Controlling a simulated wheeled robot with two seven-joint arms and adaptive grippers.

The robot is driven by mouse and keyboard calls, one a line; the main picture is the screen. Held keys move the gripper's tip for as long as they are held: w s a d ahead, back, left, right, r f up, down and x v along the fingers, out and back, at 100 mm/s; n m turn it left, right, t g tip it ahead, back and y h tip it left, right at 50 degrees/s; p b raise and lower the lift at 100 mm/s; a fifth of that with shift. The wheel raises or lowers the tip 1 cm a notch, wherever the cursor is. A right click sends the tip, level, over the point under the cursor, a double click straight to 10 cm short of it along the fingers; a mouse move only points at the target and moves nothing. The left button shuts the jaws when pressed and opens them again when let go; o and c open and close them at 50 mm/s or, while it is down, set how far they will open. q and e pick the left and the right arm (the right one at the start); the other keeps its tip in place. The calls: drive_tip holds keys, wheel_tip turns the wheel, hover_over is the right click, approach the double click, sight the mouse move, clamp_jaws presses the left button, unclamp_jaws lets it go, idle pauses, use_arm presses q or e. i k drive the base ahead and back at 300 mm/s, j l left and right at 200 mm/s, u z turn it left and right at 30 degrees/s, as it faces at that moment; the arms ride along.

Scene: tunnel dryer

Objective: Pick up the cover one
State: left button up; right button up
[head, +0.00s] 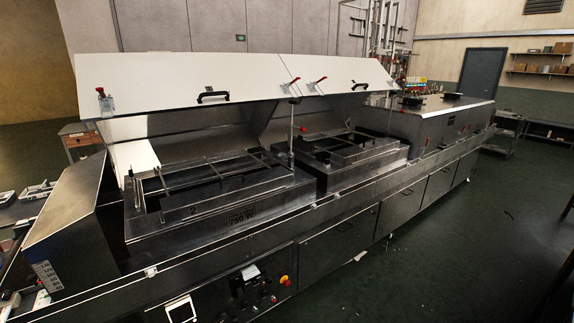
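Two long white covers are raised over the metal dryer line. The nearer, left cover (180,84) has a black handle (213,96) near its lower edge. The right cover (340,72) has a smaller black handle (360,86). Small red-tipped latches sit along their edges. No number shows on either cover, so I cannot tell which is cover one. Neither of my grippers is in view.
A closed metal section (440,120) continues the line at the far right. A sloped metal hood (68,225) stands at the left end. The front panel carries a red and yellow button (285,281). The green floor (455,250) on the right is mostly clear.

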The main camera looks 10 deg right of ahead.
sight(344, 157)
drive_tip(key=i+l+z, duration=0.1)
drive_tip(key=i+z, duration=1.1)
drive_tip(key=i, duration=0.45)
drive_tip(key=i+l+u, duration=0.9)
drive_tip(key=l, duration=0.25)
drive_tip(key=i+l+u, duration=0.3)
drive_tip(key=l, duration=0.2)
drive_tip(key=i+l+u, duration=0.1)
drive_tip(key=l, duration=0.25)
drive_tip(key=l+u, duration=0.15)
drive_tip(key=l, duration=0.2)
drive_tip(key=i, duration=0.05)
